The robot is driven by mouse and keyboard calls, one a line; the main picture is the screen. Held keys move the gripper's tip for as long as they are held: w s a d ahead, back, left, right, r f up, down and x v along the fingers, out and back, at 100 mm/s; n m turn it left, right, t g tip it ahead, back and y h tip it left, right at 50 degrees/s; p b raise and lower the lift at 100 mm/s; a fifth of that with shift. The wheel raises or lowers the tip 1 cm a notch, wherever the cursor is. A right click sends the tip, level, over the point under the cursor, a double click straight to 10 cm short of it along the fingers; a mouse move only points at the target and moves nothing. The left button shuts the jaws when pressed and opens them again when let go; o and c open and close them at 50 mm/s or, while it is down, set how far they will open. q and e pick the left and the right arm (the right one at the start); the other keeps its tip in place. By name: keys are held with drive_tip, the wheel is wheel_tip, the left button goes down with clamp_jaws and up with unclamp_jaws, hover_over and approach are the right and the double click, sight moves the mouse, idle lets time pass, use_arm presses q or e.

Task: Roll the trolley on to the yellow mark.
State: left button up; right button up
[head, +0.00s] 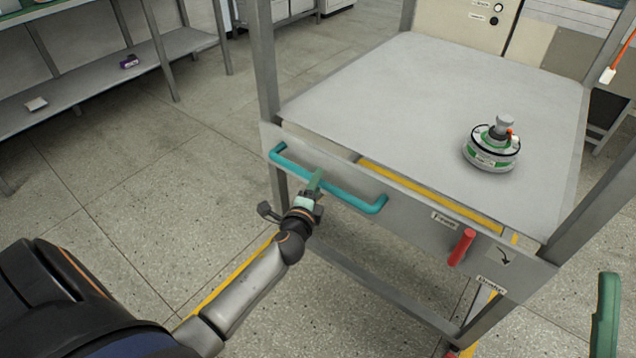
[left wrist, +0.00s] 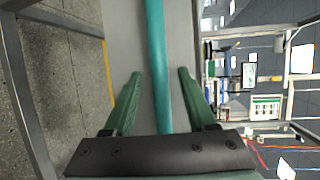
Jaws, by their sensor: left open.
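The trolley (head: 400,95) has a grey top and a front panel with a teal bar handle (head: 365,201). A hub motor (head: 491,149) stands on its top. My left gripper (head: 316,182) is at the handle; in the left wrist view the teal bar (left wrist: 155,60) runs between its open fingers (left wrist: 158,85). I cannot tell whether they touch it. The yellow mark (head: 232,280) shows as floor lines in front of and under the trolley's front part, partly hidden by my arm and the panel. A green piece (head: 605,318) at the right edge looks like part of my right gripper.
A grey shelf (head: 110,85) stands at the back left. The tiled floor (head: 130,190) left of the trolley is clear.

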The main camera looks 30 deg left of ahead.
use_arm(q)
drive_tip(key=shift+x, duration=1)
clamp_jaws()
drive_tip(key=shift+f, duration=0.1)
idle(0.7)
